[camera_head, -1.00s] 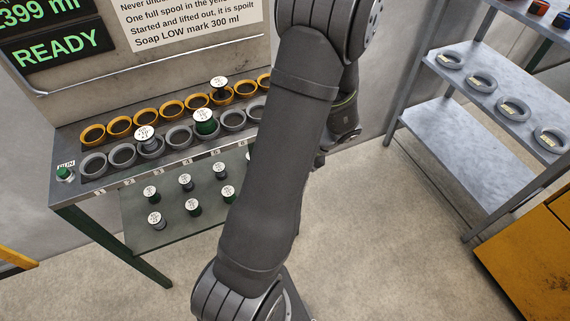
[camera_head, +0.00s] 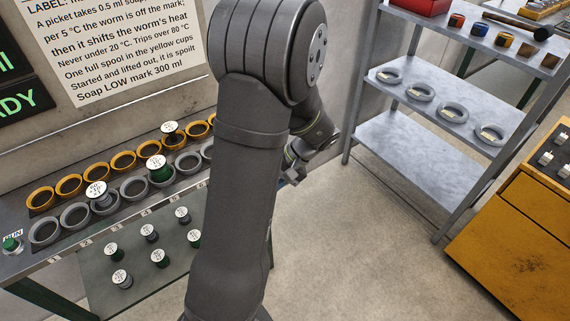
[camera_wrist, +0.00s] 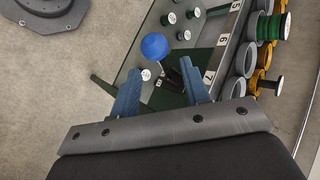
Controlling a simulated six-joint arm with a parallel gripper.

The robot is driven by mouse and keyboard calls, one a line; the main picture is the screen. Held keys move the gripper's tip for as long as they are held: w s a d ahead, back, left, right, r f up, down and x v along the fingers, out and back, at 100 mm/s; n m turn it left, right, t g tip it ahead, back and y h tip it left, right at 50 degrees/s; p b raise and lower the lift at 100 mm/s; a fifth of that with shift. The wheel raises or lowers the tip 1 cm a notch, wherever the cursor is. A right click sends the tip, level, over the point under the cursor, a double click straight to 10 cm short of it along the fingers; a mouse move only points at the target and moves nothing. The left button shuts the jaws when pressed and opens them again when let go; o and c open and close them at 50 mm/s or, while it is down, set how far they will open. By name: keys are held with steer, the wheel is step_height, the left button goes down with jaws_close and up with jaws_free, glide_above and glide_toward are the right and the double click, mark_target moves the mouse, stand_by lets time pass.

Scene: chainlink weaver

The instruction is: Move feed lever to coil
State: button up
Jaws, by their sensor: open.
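The feed lever appears to be the blue ball knob (camera_wrist: 154,46) on a dark stem, seen in the wrist view near the panel's end. My gripper (camera_wrist: 160,68) is open and empty, its two blue fingers pointing toward the knob, one on each side of the stem in the picture. I cannot tell how far the fingertips are from the knob. No coil mark is legible. In the head view my arm hides the lever and most of the gripper.
The bench holds a row of yellow cups (camera_head: 123,161) and a row of grey cups (camera_head: 133,188), with several spools. More spools stand on the lower green panel (camera_head: 95,275). A grey shelf rack (camera_head: 395,145) and yellow cabinet (camera_head: 505,225) stand at right, with clear floor between.

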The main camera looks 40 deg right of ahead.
steer(key=v, duration=0.9)
steer(key=x, duration=1.7)
steer(key=v, duration=1.7)
steer(key=x, duration=1.7)
steer(key=shift+f+t, duration=0.3)
